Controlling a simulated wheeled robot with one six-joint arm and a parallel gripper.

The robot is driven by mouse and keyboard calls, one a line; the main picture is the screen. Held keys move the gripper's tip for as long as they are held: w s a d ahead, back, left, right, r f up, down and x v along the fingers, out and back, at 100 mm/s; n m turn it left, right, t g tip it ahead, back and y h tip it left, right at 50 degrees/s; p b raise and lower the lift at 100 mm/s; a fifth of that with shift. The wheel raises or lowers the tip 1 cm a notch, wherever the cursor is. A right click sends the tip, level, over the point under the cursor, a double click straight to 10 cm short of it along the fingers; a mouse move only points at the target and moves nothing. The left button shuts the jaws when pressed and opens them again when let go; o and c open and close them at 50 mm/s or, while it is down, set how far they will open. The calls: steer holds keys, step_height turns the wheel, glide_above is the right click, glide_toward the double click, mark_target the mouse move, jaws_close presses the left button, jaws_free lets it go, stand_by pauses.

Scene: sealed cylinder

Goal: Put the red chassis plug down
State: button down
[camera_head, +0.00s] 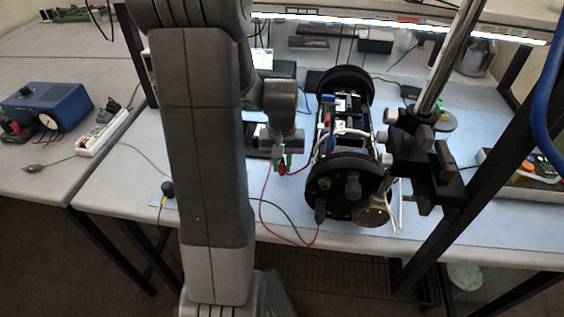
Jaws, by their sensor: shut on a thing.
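The red chassis plug (282,168) is small and red, with a thin red wire hanging from it. My gripper (284,154) points down, shut on the plug, and holds it left of the cylinder. A bit of green shows beside the plug. The fingertips are small and partly hidden in this view. The cylinder (343,201) lies on the bench with black round end caps and an open middle showing boards and wires. The plug is apart from the near end cap.
A metal pole with a black clamp (428,165) stands right of the cylinder. A black-handled lead (168,189) lies on the pale blue mat (477,218). A blue instrument (47,104) and a white power strip (102,132) stand on the left table. Loose wires cross the front mat.

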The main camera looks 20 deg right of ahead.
mark_target(282, 164)
steer(key=shift+f+b, duration=0.4)
steer(key=shift+f, duration=0.05)
steer(key=c, duration=1.3)
jaws_free()
step_height(282, 164, up, 13)
steer(key=shift+p, duration=0.3)
steer(key=shift+f, duration=0.1)
step_height(282, 164, down, 13)
steer(key=shift+f+b, duration=0.15)
steer(key=shift+b, duration=0.3)
steer(key=shift+r+p, duration=0.6)
steer(key=shift+r, duration=0.15)
